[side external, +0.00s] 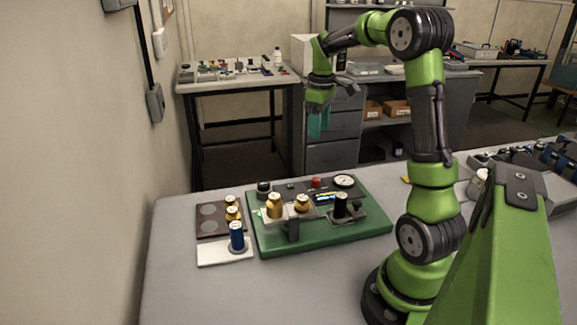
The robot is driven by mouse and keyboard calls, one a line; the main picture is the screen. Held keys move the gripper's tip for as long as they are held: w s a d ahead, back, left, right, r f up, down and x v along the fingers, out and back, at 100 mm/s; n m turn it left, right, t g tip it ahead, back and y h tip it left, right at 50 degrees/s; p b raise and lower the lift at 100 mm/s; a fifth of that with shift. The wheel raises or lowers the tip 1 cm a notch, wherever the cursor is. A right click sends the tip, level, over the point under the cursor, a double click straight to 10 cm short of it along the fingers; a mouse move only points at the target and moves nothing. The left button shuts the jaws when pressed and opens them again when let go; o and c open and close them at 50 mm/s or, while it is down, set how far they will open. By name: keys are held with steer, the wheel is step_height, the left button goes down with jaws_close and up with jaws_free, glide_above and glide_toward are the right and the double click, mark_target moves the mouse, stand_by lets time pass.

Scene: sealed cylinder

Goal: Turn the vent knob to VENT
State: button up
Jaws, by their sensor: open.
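A green board (330,238) lies on the grey table and carries several fittings. A black knob-like part (264,187) stands at its back left, and a tall black part (341,203) stands at its right. I cannot tell which fitting is the vent knob, and no VENT label is readable at this size. Two brass-coloured cylinders (274,207) stand on the board's left half. My gripper (318,124), with teal fingers pointing down, hangs high above and behind the board. It is open and touches nothing on the board.
The board also has a red button (316,182), a round white gauge (344,180) and a small lit display (325,197). A blue cylinder (237,238) stands on a white plate (215,253) at left, in front of a dark tray (211,224). The table's front left is clear.

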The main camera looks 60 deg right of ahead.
mark_target(316, 179)
steer(key=shift+n, duration=0.8)
steer(key=f, duration=1.6)
steer(key=shift+a+f, duration=0.1)
steer(key=shift+a, duration=0.1)
jaws_close()
